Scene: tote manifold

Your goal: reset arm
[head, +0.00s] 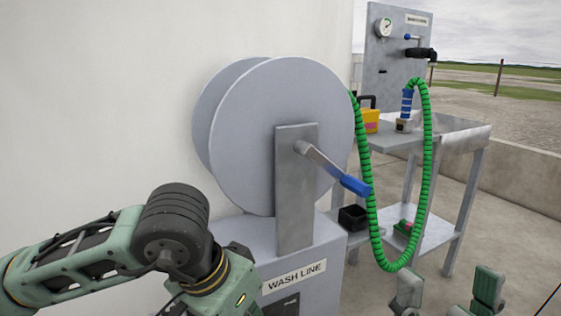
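My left arm (175,225), green with a black joint, comes in from the left in the head view and bends down out of the bottom edge in front of the reel's base. Its gripper is below the frame and hidden. Two green-grey fingers of what looks like my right gripper (447,290) stick up at the bottom right. They are well apart, with nothing seen between them. The rest of that gripper is cut off by the bottom edge. Neither arm is seen touching the reel or its crank.
A grey hose reel (285,95) with a blue-handled crank (355,186) stands on a base labelled WASH LINE (294,276). A green hose (428,150) loops down in front of a metal cart (460,135). A gauge panel (395,75) stands behind.

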